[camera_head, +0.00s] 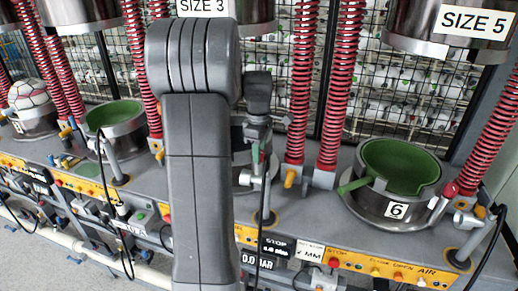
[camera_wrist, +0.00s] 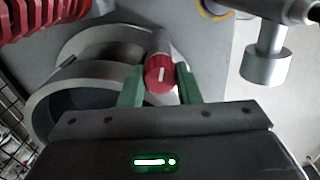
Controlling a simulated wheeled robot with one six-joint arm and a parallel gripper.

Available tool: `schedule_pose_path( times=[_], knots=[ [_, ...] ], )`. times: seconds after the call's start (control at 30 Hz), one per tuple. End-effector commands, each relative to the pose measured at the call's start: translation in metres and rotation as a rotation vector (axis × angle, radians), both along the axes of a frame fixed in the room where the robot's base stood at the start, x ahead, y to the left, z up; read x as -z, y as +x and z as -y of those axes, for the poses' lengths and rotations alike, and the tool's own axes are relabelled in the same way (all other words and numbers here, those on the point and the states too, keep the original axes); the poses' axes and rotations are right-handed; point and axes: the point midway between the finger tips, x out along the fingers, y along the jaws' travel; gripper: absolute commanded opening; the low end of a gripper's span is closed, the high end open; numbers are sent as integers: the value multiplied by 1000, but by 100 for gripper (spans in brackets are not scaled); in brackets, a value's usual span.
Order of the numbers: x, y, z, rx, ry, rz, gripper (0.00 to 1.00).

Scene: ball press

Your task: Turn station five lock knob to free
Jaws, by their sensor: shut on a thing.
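The red lock knob (camera_wrist: 160,72) is round with a white line on its face, near the middle of the wrist view. The line stands about upright in the picture. My gripper (camera_wrist: 160,84) has one green finger on each side of the knob and is shut on it. A grey metal ring (camera_wrist: 68,102) curves around behind and left of the knob. In the head view my arm covers much of the station in the middle, and the knob is hidden there. No number shows on that station.
The station marked 6 (camera_head: 397,211), with a green-lined cup, stands to the right. Red springs (camera_head: 302,85) rise beside the stations. A grey cylinder (camera_wrist: 264,68) hangs at the upper right of the wrist view. A yellow control strip (camera_head: 385,267) runs along the front.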

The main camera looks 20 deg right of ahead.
Motion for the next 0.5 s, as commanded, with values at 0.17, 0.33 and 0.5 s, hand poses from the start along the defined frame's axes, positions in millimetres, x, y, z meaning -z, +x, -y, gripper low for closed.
schedule_pose_path(
  times=[0.17, 0.33, 0.5],
  knots=[
    [-2, 1, 0, -127, 0, 4, 7],
    [-1, 1, 0, -214, -1, 4, 7],
    [-1, 1, 0, -267, -1, 4, 7]
  ],
)
